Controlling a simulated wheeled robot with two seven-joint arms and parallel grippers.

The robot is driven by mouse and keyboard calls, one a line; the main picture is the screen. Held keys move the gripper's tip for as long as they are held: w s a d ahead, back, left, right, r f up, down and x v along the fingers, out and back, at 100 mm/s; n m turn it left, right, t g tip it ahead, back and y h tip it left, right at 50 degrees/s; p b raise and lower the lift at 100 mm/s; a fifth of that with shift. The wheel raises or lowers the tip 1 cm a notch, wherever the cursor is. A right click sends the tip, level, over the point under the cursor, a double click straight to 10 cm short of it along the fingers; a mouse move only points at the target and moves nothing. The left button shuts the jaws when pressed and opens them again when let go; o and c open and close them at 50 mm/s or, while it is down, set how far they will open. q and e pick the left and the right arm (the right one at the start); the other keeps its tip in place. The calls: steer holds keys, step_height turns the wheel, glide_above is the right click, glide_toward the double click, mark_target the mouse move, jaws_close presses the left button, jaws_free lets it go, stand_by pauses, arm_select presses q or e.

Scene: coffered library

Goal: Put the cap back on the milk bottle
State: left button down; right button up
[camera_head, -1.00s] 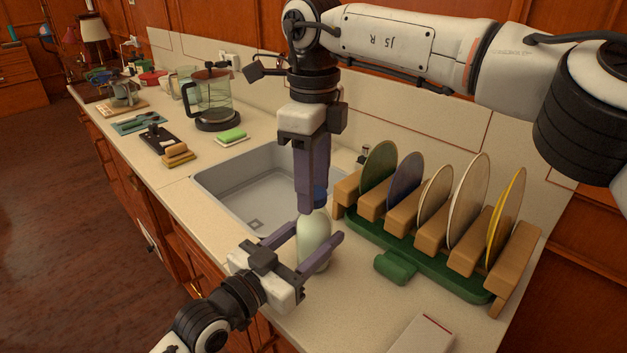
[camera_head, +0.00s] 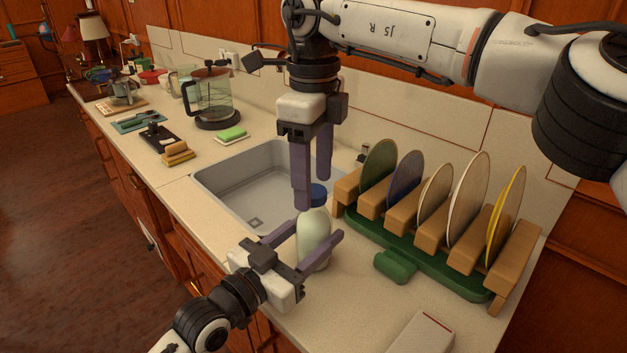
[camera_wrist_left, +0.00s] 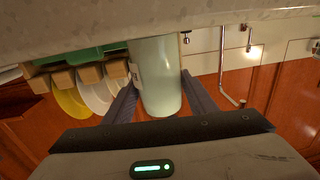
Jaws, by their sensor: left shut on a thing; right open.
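The pale green milk bottle (camera_head: 314,236) stands upright on the counter in front of the sink. Its blue cap (camera_head: 318,194) sits at the top of the bottle's neck; whether it is fully seated I cannot tell. My left gripper (camera_head: 318,245) is shut around the bottle's body, one finger on each side. The left wrist view shows the bottle (camera_wrist_left: 158,78) between the two fingers (camera_wrist_left: 160,95). My right gripper (camera_head: 313,190) points down from above, open, with its fingers apart around the cap; the near finger hides part of it.
A green and wooden rack (camera_head: 420,250) with several plates stands close to the bottle's right. The sink (camera_head: 225,200) lies behind and left. A white box (camera_head: 420,334) is at the front right. A sponge (camera_head: 231,134) and glass jug (camera_head: 210,97) stand farther back.

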mark_target(301, 244)
step_height(301, 244, up, 6)
steer(key=shift+r, duration=0.25)
arm_select(q)
steer(key=c, duration=0.7)
jaws_free()
steer(key=v, duration=0.9)
steer(key=shift+s+f+b, duration=0.1)
steer(key=shift+b, duration=0.2)
arm_select(e)
steer(key=shift+f, duration=0.35)
arm_select(q)
steer(key=shift+s+a, duration=0.4)
steer(key=shift+s, duration=0.05)
arm_select(e)
steer(key=shift+s+f, duration=0.1)
